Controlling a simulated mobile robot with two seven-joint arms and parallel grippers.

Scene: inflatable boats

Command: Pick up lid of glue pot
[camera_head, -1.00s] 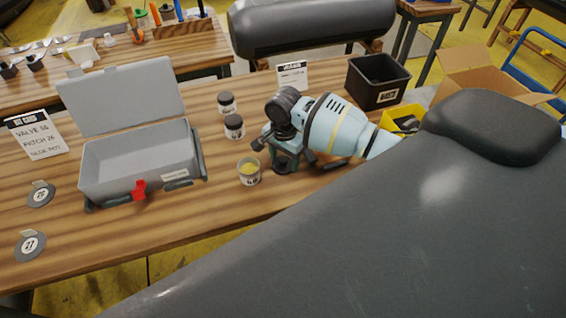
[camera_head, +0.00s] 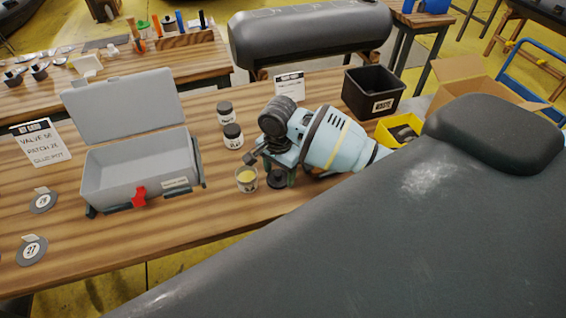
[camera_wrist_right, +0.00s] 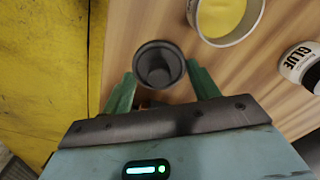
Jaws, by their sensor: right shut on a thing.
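The glue pot (camera_head: 247,180) stands open on the wooden table, with yellow glue inside. Part of it also shows at the top of the right wrist view (camera_wrist_right: 226,18). The black round lid (camera_head: 277,180) is just to the right of the pot. In the right wrist view the lid (camera_wrist_right: 158,62) sits between the green fingers of my right gripper (camera_wrist_right: 160,72), which is shut on it. I cannot tell whether the lid touches the table. My left gripper is not in view.
Two dark-capped jars (camera_head: 233,137) stand behind the pot; a glue jar (camera_wrist_right: 302,66) shows in the wrist view. An open grey case (camera_head: 140,178) is at left. A black waste bin (camera_head: 375,93) stands behind my arm. A large grey inflatable tube (camera_head: 400,230) fills the lower right.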

